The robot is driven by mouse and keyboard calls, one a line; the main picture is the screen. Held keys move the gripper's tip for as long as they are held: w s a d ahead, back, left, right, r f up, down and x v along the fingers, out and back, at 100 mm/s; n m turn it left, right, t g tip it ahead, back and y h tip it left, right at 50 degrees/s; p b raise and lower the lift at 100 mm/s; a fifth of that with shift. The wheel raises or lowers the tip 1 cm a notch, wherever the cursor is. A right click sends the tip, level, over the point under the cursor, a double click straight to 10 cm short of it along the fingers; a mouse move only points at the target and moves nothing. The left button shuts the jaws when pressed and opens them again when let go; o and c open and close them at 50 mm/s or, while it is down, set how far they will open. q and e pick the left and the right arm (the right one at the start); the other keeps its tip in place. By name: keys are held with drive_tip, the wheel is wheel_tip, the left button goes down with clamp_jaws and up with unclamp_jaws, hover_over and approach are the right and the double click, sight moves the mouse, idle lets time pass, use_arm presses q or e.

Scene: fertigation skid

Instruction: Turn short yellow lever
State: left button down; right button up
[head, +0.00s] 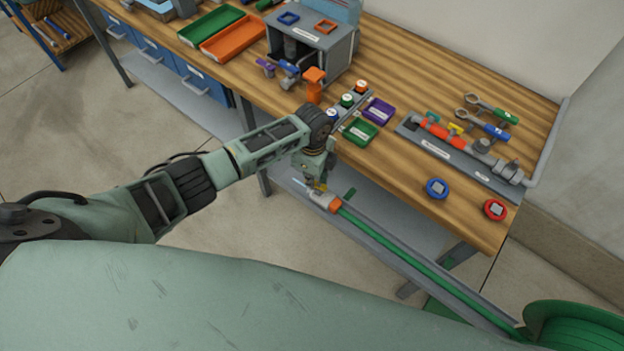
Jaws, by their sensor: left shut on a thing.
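A grey fitting (325,200) with an orange collar (335,206) sits at the end of a green hose, below the front edge of the bench. A small yellow lever (323,187) shows on this fitting, partly hidden by my left gripper. My left gripper (317,181) points down and is shut on this lever; its fingertips are small and hard to make out. A short green lever (350,193) stands up just to the right. Another small yellow handle (455,129) is on the pipe assembly on the bench. My right gripper is not in view.
The green hose (420,264) runs along a grey rail to a green reel (575,325). The wooden bench (415,65) holds a pipe assembly (465,155), a grey box (312,45), purple (379,110) and green (360,131) trays, and blue (437,188) and red (495,209) rings.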

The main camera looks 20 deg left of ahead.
use_arm(q)
drive_tip(key=shift+w+m, duration=0.25)
drive_tip(key=shift+m, duration=0.85)
drive_tip(key=shift+b, duration=0.3)
drive_tip(key=c, duration=1.7)
unclamp_jaws()
wheel_tip(320, 180, up, 12)
drive_tip(key=shift+r, duration=0.1)
